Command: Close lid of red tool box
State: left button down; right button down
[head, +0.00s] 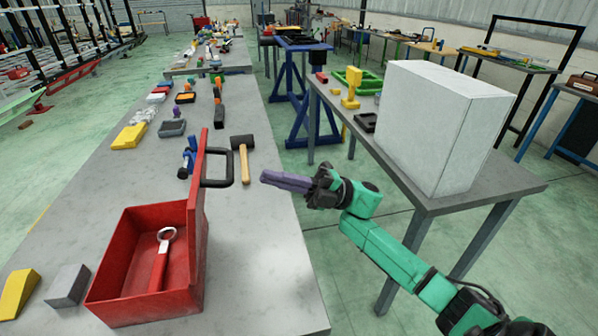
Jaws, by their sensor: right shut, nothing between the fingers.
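The red tool box (108,280) stands open on the long grey table at the lower left. Its red lid (198,172) stands upright on the box's right side, with a black handle (231,170) on the lid's right face. A wrench with a red grip (159,266) lies inside the box. My right gripper (264,177) comes in from the right, with purple fingers shut and empty. It is to the right of the lid's handle, apart from it in the picture. My left gripper is not in view.
A mallet (243,155) lies just behind the lid on the grey table (262,250). A grey block (68,285) and yellow wedge (18,292) lie left of the box. A large white box (440,125) stands on the right table. The grey table is clear right of the tool box.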

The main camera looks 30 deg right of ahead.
jog(key=p+x, duration=0.2)
jog(key=x, duration=0.3)
